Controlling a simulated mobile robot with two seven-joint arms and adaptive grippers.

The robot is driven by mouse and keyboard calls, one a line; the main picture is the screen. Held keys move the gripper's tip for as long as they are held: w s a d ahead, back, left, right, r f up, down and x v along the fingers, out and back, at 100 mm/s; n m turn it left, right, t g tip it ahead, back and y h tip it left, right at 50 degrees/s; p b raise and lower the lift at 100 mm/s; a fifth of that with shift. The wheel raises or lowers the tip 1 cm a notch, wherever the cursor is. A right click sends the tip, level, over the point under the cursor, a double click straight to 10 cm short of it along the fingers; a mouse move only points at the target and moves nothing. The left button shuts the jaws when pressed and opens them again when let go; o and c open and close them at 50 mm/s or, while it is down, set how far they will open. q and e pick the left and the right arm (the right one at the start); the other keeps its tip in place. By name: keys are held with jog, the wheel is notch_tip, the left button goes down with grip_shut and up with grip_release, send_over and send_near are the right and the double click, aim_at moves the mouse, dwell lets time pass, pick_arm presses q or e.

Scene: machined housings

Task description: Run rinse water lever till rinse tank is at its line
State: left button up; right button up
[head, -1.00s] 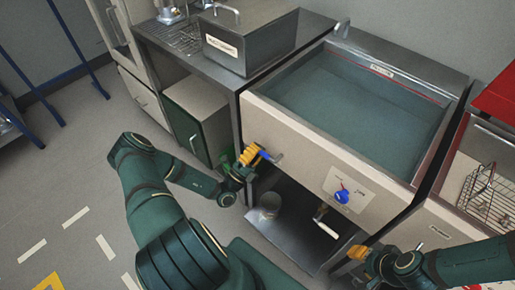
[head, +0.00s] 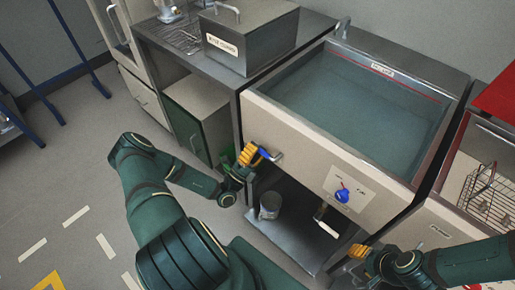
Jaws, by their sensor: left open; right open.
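The rinse tank (head: 352,176) is a large open steel basin with a pale front, holding blue-green water (head: 350,105). A red line (head: 412,90) runs along its inner wall near the rim. The water surface lies a little below the line, as far as I can tell. A lever with a blue grip (head: 265,154) sticks out at the left of the tank front. My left gripper (head: 252,154) is open, with yellow fingers right by the lever; contact cannot be told. My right gripper (head: 358,251) is open and empty, low before the tank's right front.
A blue knob (head: 343,195) sits on a white plate on the tank front. A grey lidded box (head: 250,40) stands on the steel bench to the left. A grey bucket (head: 270,206) stands on the shelf below the tank. A wire basket (head: 490,197) is at the right.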

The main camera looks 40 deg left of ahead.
pick_arm(q)
jog(key=v, duration=1.1)
jog(key=shift+s+f, duration=0.25)
jog(key=shift+s, duration=0.05)
dwell(1.3)
